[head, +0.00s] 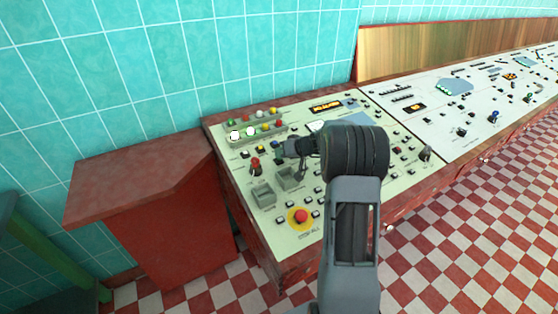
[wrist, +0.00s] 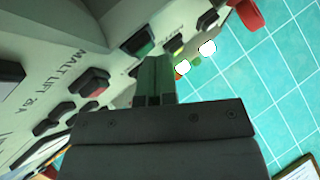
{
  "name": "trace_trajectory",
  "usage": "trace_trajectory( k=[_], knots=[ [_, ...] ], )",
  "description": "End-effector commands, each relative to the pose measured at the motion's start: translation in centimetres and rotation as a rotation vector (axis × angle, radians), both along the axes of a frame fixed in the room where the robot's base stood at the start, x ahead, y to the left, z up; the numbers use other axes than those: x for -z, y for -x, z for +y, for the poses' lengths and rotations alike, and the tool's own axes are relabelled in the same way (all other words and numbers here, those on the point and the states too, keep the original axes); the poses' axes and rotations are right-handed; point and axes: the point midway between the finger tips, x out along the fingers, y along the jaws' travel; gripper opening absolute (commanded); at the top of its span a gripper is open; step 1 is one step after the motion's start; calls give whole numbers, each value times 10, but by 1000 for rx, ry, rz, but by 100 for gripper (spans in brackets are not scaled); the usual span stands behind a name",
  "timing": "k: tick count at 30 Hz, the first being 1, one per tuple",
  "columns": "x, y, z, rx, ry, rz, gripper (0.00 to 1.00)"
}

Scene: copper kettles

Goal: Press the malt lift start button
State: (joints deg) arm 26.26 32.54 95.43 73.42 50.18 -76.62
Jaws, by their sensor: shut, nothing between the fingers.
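In the head view my gripper (head: 281,151) is low over the near control panel (head: 238,180). The arm and gripper hide part of the panel there, and the small labels cannot be read.
A red knob (head: 255,163) stands up just left of my gripper; it also shows in the wrist view (wrist: 247,14). A row of coloured lamps (head: 255,128) lies behind. A red STOP ALL button (head: 301,216) is nearer. A red cabinet (head: 140,210) is at left.

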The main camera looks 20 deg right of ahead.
Motion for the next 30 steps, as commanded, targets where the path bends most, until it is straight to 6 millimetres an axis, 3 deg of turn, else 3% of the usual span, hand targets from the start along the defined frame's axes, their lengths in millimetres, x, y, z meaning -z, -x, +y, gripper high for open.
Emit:
trace_trajectory(
  k=[30],
  knots=[
    [-4,1,0,-1,1,0,0]
  ],
)
